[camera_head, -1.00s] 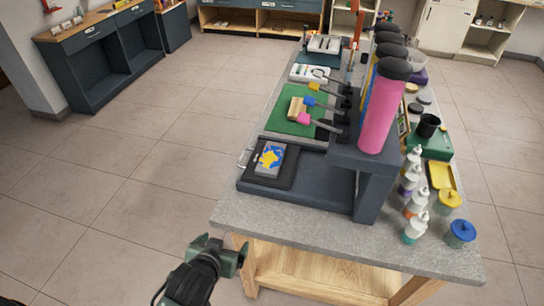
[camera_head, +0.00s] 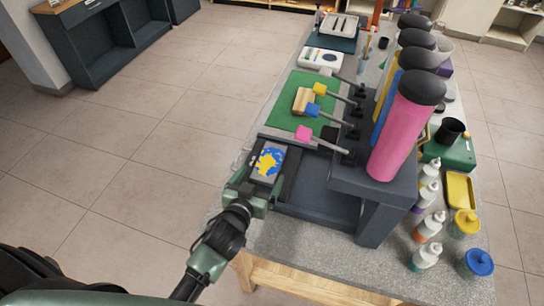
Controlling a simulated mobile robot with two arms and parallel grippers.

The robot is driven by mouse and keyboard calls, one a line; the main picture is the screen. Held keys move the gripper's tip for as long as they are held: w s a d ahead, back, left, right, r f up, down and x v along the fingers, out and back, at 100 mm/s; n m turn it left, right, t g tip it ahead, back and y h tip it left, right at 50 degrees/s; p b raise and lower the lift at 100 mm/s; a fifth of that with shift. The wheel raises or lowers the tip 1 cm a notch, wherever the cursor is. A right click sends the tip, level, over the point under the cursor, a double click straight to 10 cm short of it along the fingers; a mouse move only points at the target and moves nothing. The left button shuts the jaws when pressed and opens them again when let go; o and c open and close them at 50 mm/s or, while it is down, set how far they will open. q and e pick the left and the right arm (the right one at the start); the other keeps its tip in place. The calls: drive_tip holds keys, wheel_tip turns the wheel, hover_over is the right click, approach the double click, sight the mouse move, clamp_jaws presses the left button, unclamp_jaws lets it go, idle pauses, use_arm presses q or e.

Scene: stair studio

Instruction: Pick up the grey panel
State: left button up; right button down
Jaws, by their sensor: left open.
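The grey panel (camera_head: 268,161), with blue and yellow paint patches on its top, lies flat on the dark tray at the near left of the grey table (camera_head: 300,253). My left gripper (camera_head: 263,182) is open at the near edge of the panel. Its fingers appear to reach along the panel's left and right sides; I cannot tell whether they touch it. The gripper hides the near part of the dark tray. My right gripper is not in view.
Several bottles (camera_head: 428,225) stand at the right. The floor at left is clear.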

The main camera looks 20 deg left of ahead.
sight(270, 161)
use_arm(q)
drive_tip(key=p+x, duration=0.1)
drive_tip(key=x, duration=0.1)
drive_tip(key=shift+w, duration=0.4)
drive_tip(key=x, duration=0.3)
drive_tip(key=shift+f, duration=0.2)
drive_tip(key=shift+w, duration=0.15)
drive_tip(key=c, duration=1.7)
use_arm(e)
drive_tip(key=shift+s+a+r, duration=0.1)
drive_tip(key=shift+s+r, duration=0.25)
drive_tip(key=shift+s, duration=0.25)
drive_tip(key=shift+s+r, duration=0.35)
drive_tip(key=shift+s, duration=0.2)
use_arm(q)
drive_tip(key=shift+r, duration=0.1)
